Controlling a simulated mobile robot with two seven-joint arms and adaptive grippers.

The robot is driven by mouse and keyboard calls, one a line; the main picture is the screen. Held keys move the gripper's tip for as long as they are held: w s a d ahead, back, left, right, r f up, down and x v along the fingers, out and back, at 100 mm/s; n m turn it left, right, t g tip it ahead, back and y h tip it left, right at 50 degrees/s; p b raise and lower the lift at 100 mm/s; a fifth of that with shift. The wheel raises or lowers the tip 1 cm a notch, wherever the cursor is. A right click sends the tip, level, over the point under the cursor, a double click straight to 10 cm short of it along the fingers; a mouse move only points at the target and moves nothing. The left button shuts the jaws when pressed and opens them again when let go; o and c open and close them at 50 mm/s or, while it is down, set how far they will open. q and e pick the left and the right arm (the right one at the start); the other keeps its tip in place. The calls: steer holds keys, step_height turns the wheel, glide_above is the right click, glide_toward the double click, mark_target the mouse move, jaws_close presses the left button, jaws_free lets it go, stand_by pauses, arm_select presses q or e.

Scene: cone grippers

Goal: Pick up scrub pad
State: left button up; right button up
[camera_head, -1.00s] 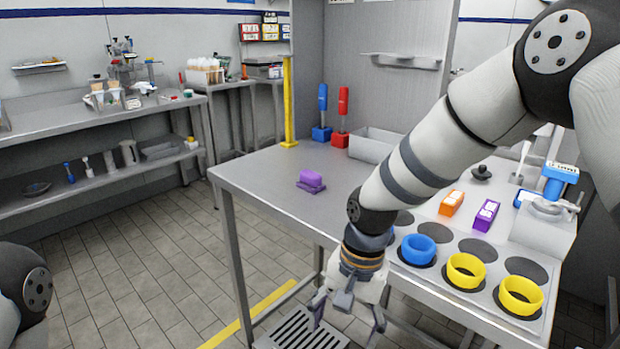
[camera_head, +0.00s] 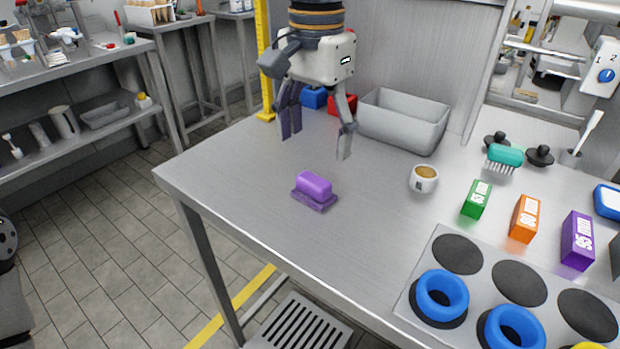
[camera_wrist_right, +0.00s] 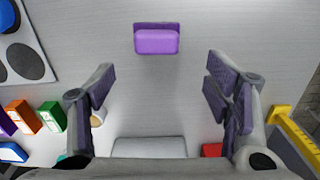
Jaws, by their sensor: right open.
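The scrub pad (camera_head: 314,190) is a purple block with a darker flat base, lying on the metal table left of its middle. It also shows in the right wrist view (camera_wrist_right: 156,41), at the top centre, beyond the fingertips and roughly between their lines. My right gripper (camera_head: 318,146) hangs above the table behind the pad, fingers pointing down, open and empty. In the right wrist view its fingers (camera_wrist_right: 160,78) are spread wide, with bare table between them. Nothing touches the pad. My left gripper is not seen.
A grey bin (camera_head: 402,122) stands at the back, beside blue and red holders partly behind my right gripper. A white cup (camera_head: 424,178), green box (camera_head: 476,200), orange box (camera_head: 525,218) and purple box (camera_head: 577,240) stand to the right. The table around the pad is clear.

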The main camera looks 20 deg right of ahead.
mark_target(319, 175)
steer(key=f, duration=0.7)
steer(key=shift+s+d+f, duration=0.1)
steer(key=shift+s+d, duration=0.05)
steer(key=shift+d, duration=0.2)
steer(key=shift+f, duration=0.35)
steer(key=c, duration=1.2)
